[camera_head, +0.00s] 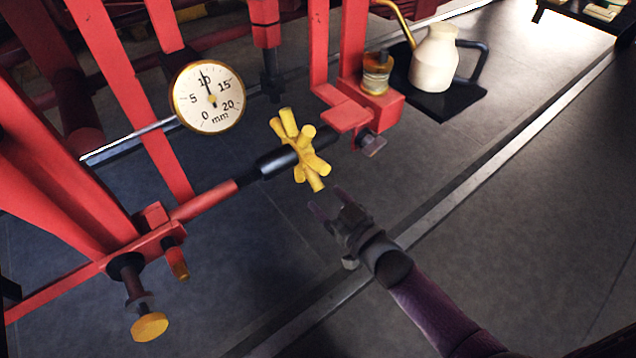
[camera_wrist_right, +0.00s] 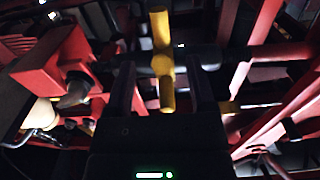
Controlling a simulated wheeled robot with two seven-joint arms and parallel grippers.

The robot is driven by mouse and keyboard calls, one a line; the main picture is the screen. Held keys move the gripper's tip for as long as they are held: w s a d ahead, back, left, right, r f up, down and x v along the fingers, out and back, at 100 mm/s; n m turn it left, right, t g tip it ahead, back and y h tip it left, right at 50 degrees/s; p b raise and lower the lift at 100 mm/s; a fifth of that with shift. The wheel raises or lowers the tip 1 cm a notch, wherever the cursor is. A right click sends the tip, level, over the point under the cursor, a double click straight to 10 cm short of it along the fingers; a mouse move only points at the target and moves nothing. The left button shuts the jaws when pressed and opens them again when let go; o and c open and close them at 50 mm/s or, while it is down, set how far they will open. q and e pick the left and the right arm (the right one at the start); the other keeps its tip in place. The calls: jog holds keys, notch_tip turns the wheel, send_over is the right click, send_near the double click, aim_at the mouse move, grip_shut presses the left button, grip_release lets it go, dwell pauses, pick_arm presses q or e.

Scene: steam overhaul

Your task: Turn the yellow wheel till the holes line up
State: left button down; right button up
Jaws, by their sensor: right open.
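The yellow wheel (camera_head: 300,150) has several stubby spokes and sits on a dark shaft between red bars, in the middle of the head view. It also shows in the right wrist view (camera_wrist_right: 162,60), upright and seen between the fingers. My right gripper (camera_head: 331,202) is open and empty, a little below and to the right of the wheel, apart from it in the head view. In the wrist view its two fingers (camera_wrist_right: 160,85) stand either side of a lower spoke. I cannot make out the holes. My left gripper is not in view.
A round gauge (camera_head: 208,97) marked in mm stands left of the wheel, its needle near 10. A cream jug (camera_head: 434,60) and an amber jar (camera_head: 376,73) are at the upper right. A yellow knob (camera_head: 149,327) is at lower left. The floor at right is clear.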

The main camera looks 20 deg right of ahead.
aim_at(321, 167)
jog(key=shift+s+d, duration=0.1)
jog(key=shift+s, duration=0.3)
jog(key=r+p, duration=0.2)
jog(key=s+r+p, duration=0.1)
jog(key=r+p, duration=0.1)
jog(key=r, duration=0.1)
jog(key=s+r+p, duration=0.1)
jog(key=r+p, duration=0.1)
jog(key=r, duration=0.1)
jog(key=shift+d+r, duration=0.15)
jog(key=shift+d, duration=0.2)
jog(key=b+x, duration=0.1)
jog(key=x, duration=0.1)
jog(key=f+b+x, duration=0.1)
jog(key=x, duration=0.2)
jog(key=shift+w, duration=0.2)
jog(key=shift+w+a+r, duration=0.1)
jog(key=shift+w, duration=0.15)
jog(key=shift+c, duration=0.2)
grip_shut()
